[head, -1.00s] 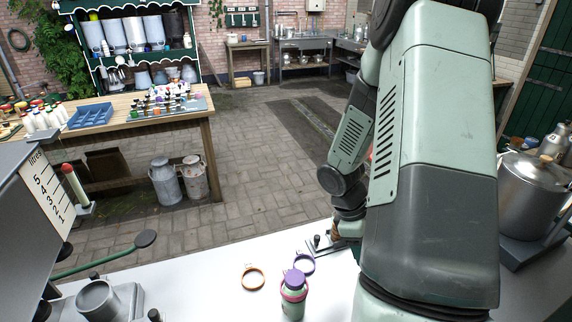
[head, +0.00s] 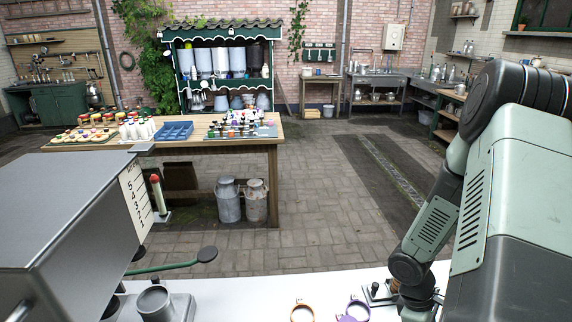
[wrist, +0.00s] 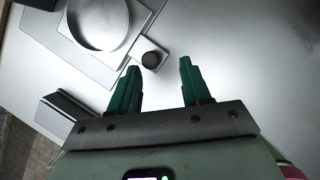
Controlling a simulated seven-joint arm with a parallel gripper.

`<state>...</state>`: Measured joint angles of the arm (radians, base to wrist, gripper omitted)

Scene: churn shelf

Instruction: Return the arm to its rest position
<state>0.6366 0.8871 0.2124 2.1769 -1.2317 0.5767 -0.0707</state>
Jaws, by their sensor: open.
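My gripper (wrist: 158,82) shows in the wrist view with its two green fingers apart and nothing between them. It is above the white table top (wrist: 250,60), near a grey metal machine base with a round cup-like part (wrist: 98,22) and a black knob (wrist: 152,60). In the head view my arm stands at the right, folded downward, and the gripper itself is not clearly visible there.
A grey machine (head: 60,220) with a litre scale stands at the left. A wooden table (head: 200,143) with bottles and a blue tray (head: 174,131) stands beyond.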

